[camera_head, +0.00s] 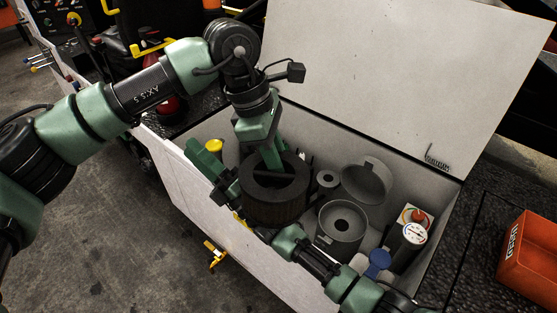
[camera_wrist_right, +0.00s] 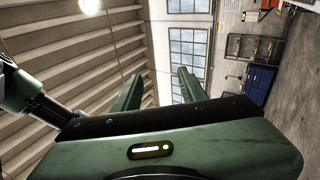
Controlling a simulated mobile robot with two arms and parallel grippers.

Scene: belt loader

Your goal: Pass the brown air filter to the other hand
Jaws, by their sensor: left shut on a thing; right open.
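The brown air filter (camera_head: 277,203) is a thick, very dark ring with a hollow middle, in the head view over the open white box. My left gripper (camera_head: 272,160) points down and is shut on the far part of the filter's ring. My right gripper (camera_head: 203,160) is beside the filter, to its left. Its fingers point up and left, away from the filter. In the right wrist view my right gripper (camera_wrist_right: 160,92) has its two green fingers wide apart with nothing between them. My right wrist passes close to the filter's lower left side; I cannot tell whether they touch.
The white box (camera_head: 182,190) has its lid (camera_head: 370,70) raised behind. Inside are a grey canister (camera_head: 342,228) with an open round lid (camera_head: 367,181), a small dark roll (camera_head: 327,180), a dial gauge (camera_head: 413,233) and a blue cap (camera_head: 379,259). An orange case (camera_head: 528,262) stands at right.

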